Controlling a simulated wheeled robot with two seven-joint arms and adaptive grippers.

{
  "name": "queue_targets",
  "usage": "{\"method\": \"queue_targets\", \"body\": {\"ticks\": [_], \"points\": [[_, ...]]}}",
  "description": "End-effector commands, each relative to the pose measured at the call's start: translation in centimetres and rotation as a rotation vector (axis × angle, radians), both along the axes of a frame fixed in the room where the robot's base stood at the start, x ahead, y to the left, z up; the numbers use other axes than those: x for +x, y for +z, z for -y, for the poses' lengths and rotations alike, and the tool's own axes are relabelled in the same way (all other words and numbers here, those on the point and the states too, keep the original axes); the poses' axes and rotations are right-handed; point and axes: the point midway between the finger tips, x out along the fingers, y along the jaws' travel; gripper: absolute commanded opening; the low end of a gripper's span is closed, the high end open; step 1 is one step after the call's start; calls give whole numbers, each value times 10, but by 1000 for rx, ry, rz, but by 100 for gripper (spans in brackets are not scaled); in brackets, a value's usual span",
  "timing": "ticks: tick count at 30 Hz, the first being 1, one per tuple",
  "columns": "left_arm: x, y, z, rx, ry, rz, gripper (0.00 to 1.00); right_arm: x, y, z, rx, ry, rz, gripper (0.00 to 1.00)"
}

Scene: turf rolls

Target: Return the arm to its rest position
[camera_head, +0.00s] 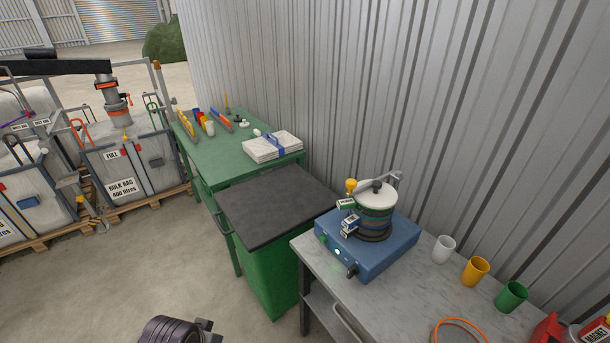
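A dark ribbed cylindrical part shows at the bottom edge, left of the middle, over the floor. It looks like a link of one of my arms, and I cannot tell which arm. No gripper fingers show in the head view, so neither gripper can be seen. The dark part appears apart from the green cabinet (272,277) and the grey bench (400,290).
A blue device (385,250) with a white-lidded pot (376,196) stands on the grey bench. White (443,249), yellow (475,271) and green cups (511,296) stand right of it. A green table (225,168) is behind. Open floor (110,275) lies left.

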Motion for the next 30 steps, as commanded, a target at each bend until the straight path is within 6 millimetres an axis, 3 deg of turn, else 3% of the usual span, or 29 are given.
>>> {"method": "queue_targets", "body": {"ticks": [11,16,30], "points": [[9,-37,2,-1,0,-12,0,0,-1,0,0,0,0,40],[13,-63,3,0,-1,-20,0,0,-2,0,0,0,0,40],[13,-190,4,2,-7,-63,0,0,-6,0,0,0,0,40]]}}
